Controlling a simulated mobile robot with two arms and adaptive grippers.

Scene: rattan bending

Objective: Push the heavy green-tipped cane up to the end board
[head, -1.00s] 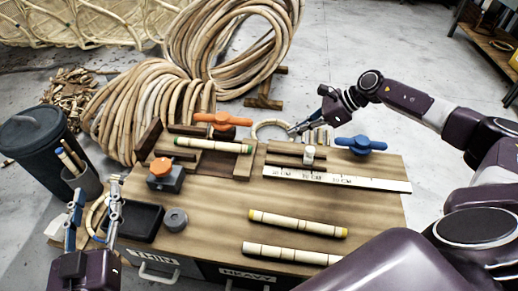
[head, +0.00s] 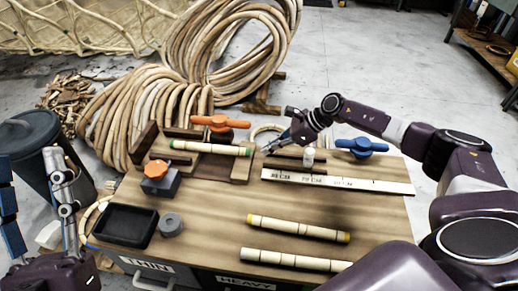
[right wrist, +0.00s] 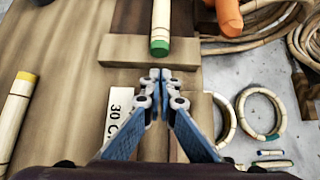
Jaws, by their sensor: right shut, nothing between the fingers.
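The green-tipped cane (head: 210,148), pale with green ends, lies across the wooden jig at the back left of the bench. In the right wrist view its near green end (right wrist: 160,47) points at my fingers. A dark upright board (head: 147,138) stands at the jig's left end, just beyond the cane's left tip; I cannot tell whether they touch. My right gripper (head: 267,148) is shut and empty to the right of the cane. In the wrist view its fingertips (right wrist: 160,73) are in line with the cane, a small gap apart. My left gripper (head: 35,190) is open and empty at the left edge.
An orange-handled clamp (head: 220,122) stands behind the cane and an orange-knobbed block (head: 158,178) in front.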

